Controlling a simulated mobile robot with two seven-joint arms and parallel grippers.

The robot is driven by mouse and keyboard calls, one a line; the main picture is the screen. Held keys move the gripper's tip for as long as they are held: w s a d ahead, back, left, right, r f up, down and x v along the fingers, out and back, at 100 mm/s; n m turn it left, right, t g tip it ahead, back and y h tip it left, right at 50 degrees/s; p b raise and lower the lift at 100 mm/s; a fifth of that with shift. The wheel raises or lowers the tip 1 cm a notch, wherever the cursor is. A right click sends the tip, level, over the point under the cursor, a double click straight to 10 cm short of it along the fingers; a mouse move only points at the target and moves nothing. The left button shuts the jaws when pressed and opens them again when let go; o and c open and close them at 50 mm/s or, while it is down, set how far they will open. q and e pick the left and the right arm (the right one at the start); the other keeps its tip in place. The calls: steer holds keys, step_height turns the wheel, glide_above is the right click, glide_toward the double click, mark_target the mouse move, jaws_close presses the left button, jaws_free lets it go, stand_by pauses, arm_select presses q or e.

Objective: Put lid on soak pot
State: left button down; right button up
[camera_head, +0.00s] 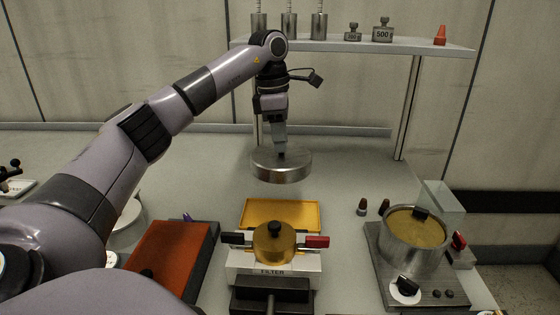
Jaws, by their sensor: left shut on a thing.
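My left gripper (281,148) points down and is shut on the dark knob of a round steel lid (281,170). The lid is held level, apparently above the back of the bench, behind the yellow tray. A steel pot (413,258) stands at the right on a dark plate unit, uncovered, with a yellow-brown content visible at its top. A small black piece shows at the pot's far rim. The lid is well to the left of the pot and apart from it. My right gripper is not in view.
A filter unit (272,268) with a brass-coloured vessel and a yellow tray (284,209) behind it stands mid-bench. An orange-red box (168,258) is at left. Small bottles (362,206) and a clear box (441,198) stand near the pot. A raised shelf (400,46) with weights runs behind.

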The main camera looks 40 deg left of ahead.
arm_select(q)
step_height(320, 180, up, 6)
steer(key=shift+r+p, duration=0.2)
steer(key=shift+p, duration=0.15)
step_height(320, 180, up, 3)
steer(key=p, duration=0.4)
